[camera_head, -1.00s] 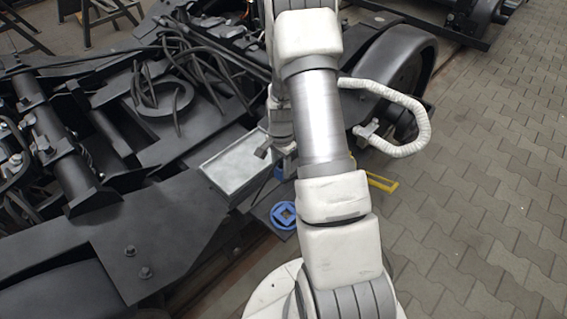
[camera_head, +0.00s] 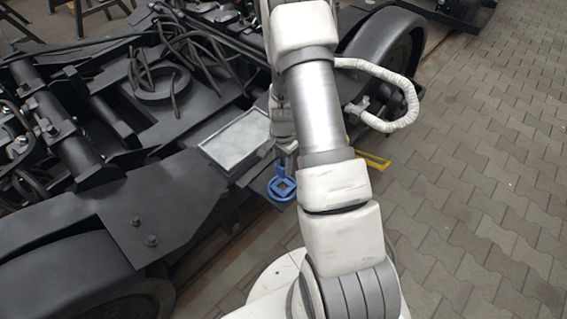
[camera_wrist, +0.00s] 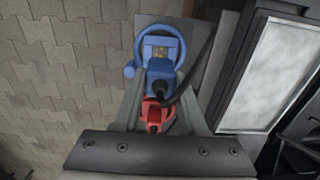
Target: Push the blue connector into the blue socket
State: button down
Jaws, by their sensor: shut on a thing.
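The blue socket (camera_head: 283,192) is a round blue ring on a dark plate at the bogie's side; in the wrist view its ring (camera_wrist: 139,45) shows behind the connector. The blue connector (camera_wrist: 163,76), with a black cable, lies between the two grey fingers of my gripper (camera_wrist: 164,88). My gripper is shut on it. The connector overlaps the lower part of the ring in the wrist view; whether it has entered the socket, I cannot tell. In the head view my arm partly hides the gripper and connector.
A red connector-like part (camera_wrist: 158,112) shows just below the blue connector. A grey-topped box (camera_head: 235,143) stands close beside the socket, also in the wrist view (camera_wrist: 270,75). A yellow frame (camera_head: 374,161) lies right of my arm. Paving (camera_head: 470,200) is open at right.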

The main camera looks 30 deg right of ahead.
aim_at(283, 177)
jog(key=shift+f, duration=0.15)
jog(key=shift+f+b, duration=2.05)
jog(key=shift+f, duration=0.75)
jog(key=shift+f+b, duration=0.5)
jog(key=shift+b, duration=0.05)
dwell(0.5)
jog(key=shift+c, duration=1.8)
grip_release()
jog(key=shift+r, duration=0.1)
notch_tip(283, 177, up, 17)
jog(key=p, duration=0.5)
jog(key=shift+r, duration=0.15)
